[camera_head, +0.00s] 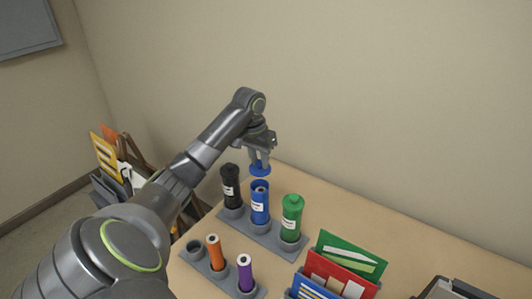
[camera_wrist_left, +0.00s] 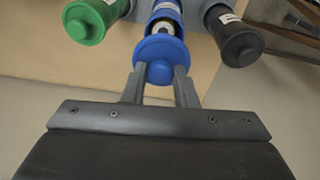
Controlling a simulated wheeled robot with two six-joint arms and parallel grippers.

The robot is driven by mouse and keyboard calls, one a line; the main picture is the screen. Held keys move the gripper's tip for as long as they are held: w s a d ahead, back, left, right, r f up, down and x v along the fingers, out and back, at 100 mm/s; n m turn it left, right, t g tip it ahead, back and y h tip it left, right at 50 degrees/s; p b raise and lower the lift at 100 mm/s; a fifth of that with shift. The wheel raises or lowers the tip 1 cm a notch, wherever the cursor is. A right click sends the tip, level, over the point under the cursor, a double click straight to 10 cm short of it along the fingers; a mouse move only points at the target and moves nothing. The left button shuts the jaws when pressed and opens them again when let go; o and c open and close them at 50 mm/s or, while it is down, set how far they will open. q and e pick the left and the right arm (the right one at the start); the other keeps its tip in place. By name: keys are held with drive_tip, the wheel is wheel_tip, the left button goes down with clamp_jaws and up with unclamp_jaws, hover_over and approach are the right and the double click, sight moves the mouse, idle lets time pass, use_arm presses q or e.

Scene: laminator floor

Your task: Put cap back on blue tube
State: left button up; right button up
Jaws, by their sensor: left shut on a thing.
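The blue tube (camera_head: 260,205) stands upright in the middle socket of the back holder, with its top open. My left gripper (camera_head: 260,160) is above it, shut on the blue cap (camera_head: 260,170). The cap is a short way above the tube's mouth, apart from it in the head view. In the left wrist view the blue cap (camera_wrist_left: 160,58) is between the two fingers, and the open blue tube (camera_wrist_left: 165,22) shows just beyond it with something pale inside. My right gripper is in neither view.
A capped black tube (camera_head: 231,187) and a capped green tube (camera_head: 292,217) stand close on either side. In front, a second holder (camera_head: 220,273) has an orange tube (camera_head: 215,252), a purple tube (camera_head: 245,272) and an empty socket. Coloured folders (camera_head: 345,268) stand at right.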

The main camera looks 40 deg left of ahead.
sight(258, 169)
use_arm(q)
drive_tip(key=shift+s+f, duration=0.4)
drive_tip(key=shift+f, duration=0.2)
drive_tip(key=f, duration=0.3)
drive_tip(key=shift+w+f, duration=0.25)
drive_tip(key=shift+w, duration=0.05)
drive_tip(key=shift+f, duration=0.4)
drive_tip(key=shift+s+f, duration=0.1)
drive_tip(key=shift+s, duration=0.05)
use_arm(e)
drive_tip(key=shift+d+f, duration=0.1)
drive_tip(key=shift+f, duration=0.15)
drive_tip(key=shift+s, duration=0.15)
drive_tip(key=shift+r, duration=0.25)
use_arm(q)
drive_tip(key=shift+f, duration=0.2)
idle(0.8)
